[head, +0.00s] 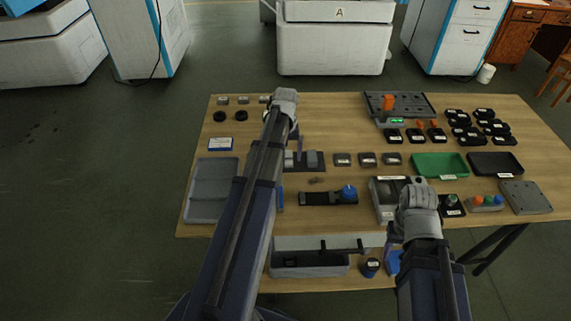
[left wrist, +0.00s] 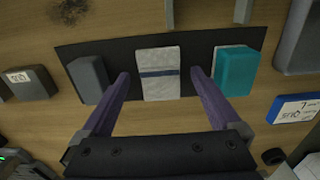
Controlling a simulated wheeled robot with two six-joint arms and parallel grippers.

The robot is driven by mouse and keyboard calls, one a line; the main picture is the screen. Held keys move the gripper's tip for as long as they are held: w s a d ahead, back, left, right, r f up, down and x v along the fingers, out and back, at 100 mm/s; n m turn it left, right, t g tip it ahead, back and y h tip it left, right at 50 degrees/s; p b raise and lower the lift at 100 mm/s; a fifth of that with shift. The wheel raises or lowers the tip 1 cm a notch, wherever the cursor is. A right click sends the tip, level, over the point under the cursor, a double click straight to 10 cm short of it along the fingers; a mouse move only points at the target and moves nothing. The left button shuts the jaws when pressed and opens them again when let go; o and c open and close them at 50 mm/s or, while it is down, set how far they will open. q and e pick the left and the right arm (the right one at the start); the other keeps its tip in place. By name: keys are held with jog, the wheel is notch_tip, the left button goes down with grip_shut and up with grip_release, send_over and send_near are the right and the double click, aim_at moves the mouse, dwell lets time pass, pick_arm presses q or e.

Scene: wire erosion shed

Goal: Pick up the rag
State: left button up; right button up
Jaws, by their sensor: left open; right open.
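The rag (left wrist: 158,73) looks like a pale folded cloth with a dark blue stripe. It lies flat on a dark mat (left wrist: 130,48) between a dark grey block (left wrist: 89,80) and a teal block (left wrist: 235,71). My left gripper (left wrist: 160,74) is open, with one purple finger on each side of the rag and a gap to it on both sides. In the head view my left arm hides much of this spot; the mat (head: 320,157) shows just right of it. My right gripper (head: 394,234) is open, low over the front right of the table, partly hidden by its own wrist.
The wooden table (head: 340,105) is crowded. A grey tray (head: 212,185) is at left, a blue-knobbed black tool (head: 325,197) in front of the mat, and green (head: 438,165) and black (head: 497,164) trays at right. A grey bin (head: 308,262) stands at the front edge.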

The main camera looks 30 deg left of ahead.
pick_arm(q)
grip_shut()
dwell(0.8)
jog(key=shift+r, duration=0.15)
notch_tip(320, 180, up, 10)
jog(key=p, duration=1)
jog(key=c, duration=0.7)
grip_release()
jog(key=c, duration=0.6)
